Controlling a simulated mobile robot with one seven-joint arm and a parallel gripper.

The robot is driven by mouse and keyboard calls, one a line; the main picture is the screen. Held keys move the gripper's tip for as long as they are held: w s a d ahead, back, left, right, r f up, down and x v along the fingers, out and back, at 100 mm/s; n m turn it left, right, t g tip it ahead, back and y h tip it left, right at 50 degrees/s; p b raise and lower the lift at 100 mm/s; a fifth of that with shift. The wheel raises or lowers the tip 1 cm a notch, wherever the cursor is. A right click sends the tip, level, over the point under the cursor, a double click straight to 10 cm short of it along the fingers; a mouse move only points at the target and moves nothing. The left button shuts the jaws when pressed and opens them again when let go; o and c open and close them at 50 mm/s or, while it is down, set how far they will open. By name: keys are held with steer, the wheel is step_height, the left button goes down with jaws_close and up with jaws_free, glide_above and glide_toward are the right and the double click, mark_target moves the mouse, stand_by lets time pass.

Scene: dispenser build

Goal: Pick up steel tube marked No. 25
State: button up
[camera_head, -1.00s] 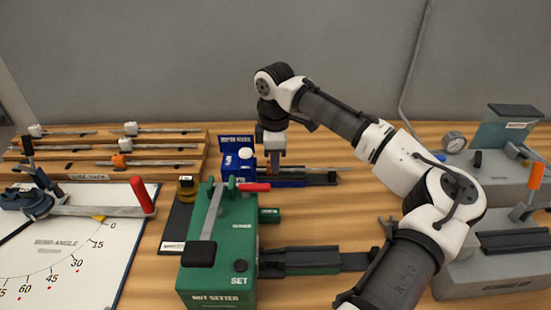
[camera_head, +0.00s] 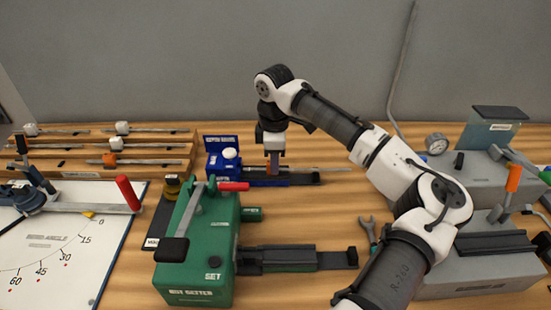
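A thin steel tube (camera_head: 337,169) lies level along the blue fixture (camera_head: 222,163), its right end sticking out past the fixture's black rest (camera_head: 303,178). No number can be read on it. My gripper (camera_head: 273,172) points straight down at the fixture, with its fingertips around the tube's line. The finger gap is too small to see, but the tube keeps its place under the fingers while the fixture shifts, so it looks gripped. More grey rods or tubes (camera_head: 150,147) lie on the wooden rack (camera_head: 100,173) at the left; their marks are unreadable.
The green nut setter (camera_head: 205,260) with its red-handled lever stands in front of the fixture. A bend-angle board (camera_head: 60,245) lies at left. A wrench (camera_head: 369,233) lies beside my arm. Grey machines (camera_head: 480,262) fill the right. Bare table shows right of the fixture.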

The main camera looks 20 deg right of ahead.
steer(key=o, duration=0.3)
steer(key=shift+o, duration=0.2)
step_height(320, 180, up, 14)
steer(key=b, duration=0.2)
steer(key=shift+s+f, duration=0.1)
steer(key=shift+f, duration=0.05)
